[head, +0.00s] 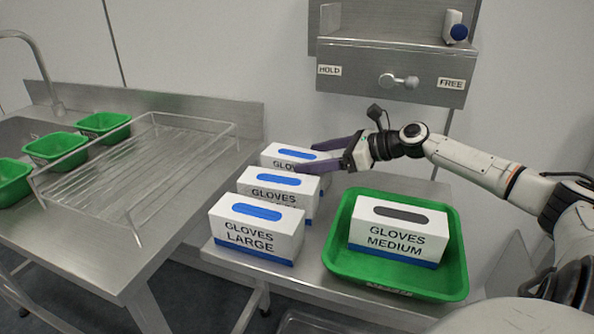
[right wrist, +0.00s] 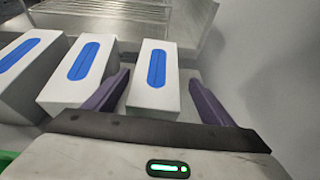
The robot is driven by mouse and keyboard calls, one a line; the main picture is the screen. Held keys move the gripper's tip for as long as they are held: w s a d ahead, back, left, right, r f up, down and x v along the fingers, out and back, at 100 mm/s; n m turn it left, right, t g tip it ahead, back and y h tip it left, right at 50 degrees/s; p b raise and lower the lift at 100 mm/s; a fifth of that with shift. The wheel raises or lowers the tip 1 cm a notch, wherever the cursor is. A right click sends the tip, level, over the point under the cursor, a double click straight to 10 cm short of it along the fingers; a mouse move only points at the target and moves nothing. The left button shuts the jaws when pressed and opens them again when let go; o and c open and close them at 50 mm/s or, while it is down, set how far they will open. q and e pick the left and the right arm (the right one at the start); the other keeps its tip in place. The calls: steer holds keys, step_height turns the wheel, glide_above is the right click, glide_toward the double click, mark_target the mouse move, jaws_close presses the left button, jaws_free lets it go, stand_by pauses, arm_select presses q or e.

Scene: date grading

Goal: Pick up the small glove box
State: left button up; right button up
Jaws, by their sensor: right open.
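Three white glove boxes with blue slots stand in a row on the steel side table. The front one (head: 256,229) reads "GLOVES LARGE". The middle box (head: 279,184) and back box (head: 285,153) show no readable size word, so I cannot tell from print which is small. My right gripper (head: 305,158) is open at the back box, its purple fingers to either side of it. In the right wrist view the back box (right wrist: 154,78) lies between the spread fingers (right wrist: 160,80), with no clear contact. My left gripper is out of view.
A green tray (head: 339,232) at the right holds a "GLOVES MEDIUM" box (head: 398,233). A wire rack (head: 140,165) and green bins (head: 55,148) stand on the left bench. A steel wall unit (head: 391,70) with HOLD and FREE labels hangs behind my gripper.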

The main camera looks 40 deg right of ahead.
mark_target(297, 160)
steer(key=shift+a+x, duration=0.25)
steer(key=shift+x, duration=2.2)
steer(key=shift+f, duration=0.1)
steer(key=c, duration=1.4)
